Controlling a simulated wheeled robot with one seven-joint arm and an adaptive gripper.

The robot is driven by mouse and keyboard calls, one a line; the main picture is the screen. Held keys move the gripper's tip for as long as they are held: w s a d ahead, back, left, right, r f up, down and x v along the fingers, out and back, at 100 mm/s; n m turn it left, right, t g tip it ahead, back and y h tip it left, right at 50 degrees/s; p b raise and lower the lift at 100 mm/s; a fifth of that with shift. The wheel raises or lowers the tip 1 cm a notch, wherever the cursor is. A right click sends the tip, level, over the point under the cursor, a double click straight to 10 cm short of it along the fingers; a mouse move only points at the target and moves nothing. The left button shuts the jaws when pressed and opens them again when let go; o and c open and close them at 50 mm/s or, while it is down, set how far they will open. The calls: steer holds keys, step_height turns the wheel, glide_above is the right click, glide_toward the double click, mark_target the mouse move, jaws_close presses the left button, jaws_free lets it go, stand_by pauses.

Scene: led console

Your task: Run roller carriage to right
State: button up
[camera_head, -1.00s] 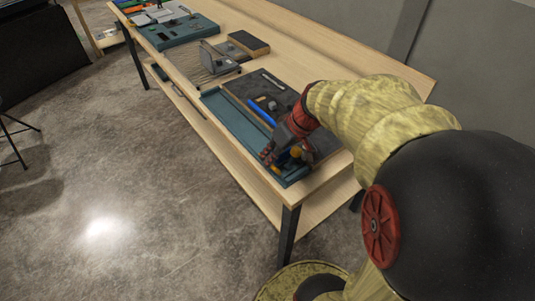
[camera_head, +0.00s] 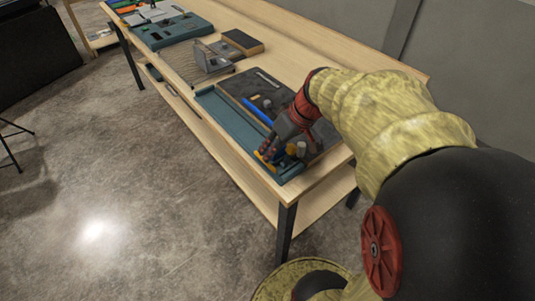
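My gripper (camera_head: 270,148) reaches down over the right end of a long teal tray (camera_head: 222,120) on the bench. Its dark, red-marked fingers are beside a small yellow-orange part (camera_head: 263,157) in the tray. Whether they touch it or hold it is too small to tell. Another orange piece (camera_head: 290,149) and a grey cylinder (camera_head: 301,148) show just right of the fingers. I cannot tell for sure which of these belongs to the roller carriage, as the gripper hides part of this end.
A dark panel (camera_head: 238,84) with a blue bar (camera_head: 257,110) lies behind the tray. A grey metal bracket (camera_head: 212,59), a dark-topped block (camera_head: 242,42) and a teal console (camera_head: 165,32) stand farther left on the wooden bench (camera_head: 300,57). The bench's front edge runs close to the tray.

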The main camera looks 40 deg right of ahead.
steer(key=v, duration=0.8)
steer(key=shift+s+r, duration=0.2)
steer(key=shift+r, duration=0.1)
steer(key=shift+d, duration=0.1)
